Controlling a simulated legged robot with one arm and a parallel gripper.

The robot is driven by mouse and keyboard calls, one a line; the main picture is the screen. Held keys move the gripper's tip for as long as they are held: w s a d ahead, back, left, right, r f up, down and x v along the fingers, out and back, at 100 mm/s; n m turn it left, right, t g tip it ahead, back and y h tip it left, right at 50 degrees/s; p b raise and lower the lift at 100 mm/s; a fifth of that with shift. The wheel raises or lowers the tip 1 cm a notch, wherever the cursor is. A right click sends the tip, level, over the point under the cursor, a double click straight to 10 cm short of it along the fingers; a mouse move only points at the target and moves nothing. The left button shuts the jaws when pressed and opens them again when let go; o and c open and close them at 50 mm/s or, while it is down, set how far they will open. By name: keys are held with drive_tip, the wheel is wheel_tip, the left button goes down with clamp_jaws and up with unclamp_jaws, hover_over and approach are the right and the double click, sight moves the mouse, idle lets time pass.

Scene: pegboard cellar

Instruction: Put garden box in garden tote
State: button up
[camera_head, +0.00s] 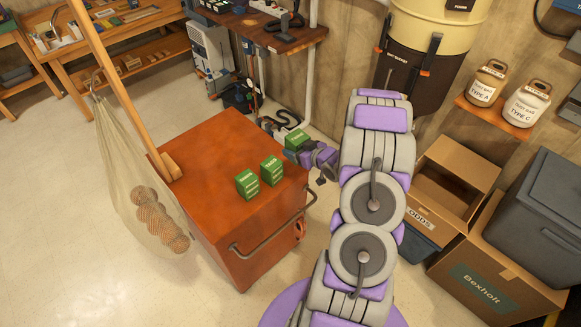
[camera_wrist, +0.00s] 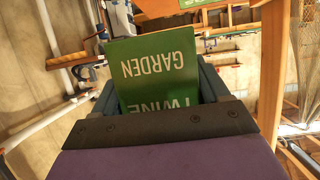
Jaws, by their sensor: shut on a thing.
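My gripper (camera_head: 304,148) is shut on a green garden box (camera_head: 296,139), near the back right corner of the orange cabinet. The wrist view shows this box (camera_wrist: 155,65) between the jaws, its label reading "GARDEN TWINE" upside down. Two similar green boxes, one in front (camera_head: 247,184) and one behind it to the right (camera_head: 271,170), stand upright on the cabinet top. No container with a readable garden label shows. A hanging mesh bag (camera_head: 130,160) with brown balls in it is left of the cabinet; I cannot tell whether it is the tote.
The orange cabinet (camera_head: 205,150) has a rail along its front. At right are a cardboard box marked "ODDS" (camera_head: 420,212), a "Bexholt" box (camera_head: 480,290) and a grey bin (camera_head: 545,215). A large bucket (camera_head: 415,75) stands behind my arm. Floor at left is clear.

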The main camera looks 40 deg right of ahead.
drive_tip(key=s+d+f, duration=0.1)
drive_tip(key=s+f, duration=0.8)
drive_tip(key=shift+d+f, duration=0.15)
drive_tip(key=shift+d, duration=0.25)
drive_tip(key=w, duration=0.5)
drive_tip(key=w+f+b, duration=0.1)
drive_tip(key=w, duration=0.4)
drive_tip(key=w+b, duration=0.1)
drive_tip(key=w, duration=0.4)
drive_tip(key=shift+d+f, duration=0.2)
drive_tip(key=shift+d, duration=0.2)
drive_tip(key=shift+w+f+b, duration=0.25)
drive_tip(key=shift+f+b, duration=0.15)
drive_tip(key=shift+f, duration=0.15)
drive_tip(key=shift+w+f+b, duration=0.2)
drive_tip(key=shift+f+b, duration=0.15)
drive_tip(key=shift+f, duration=0.7)
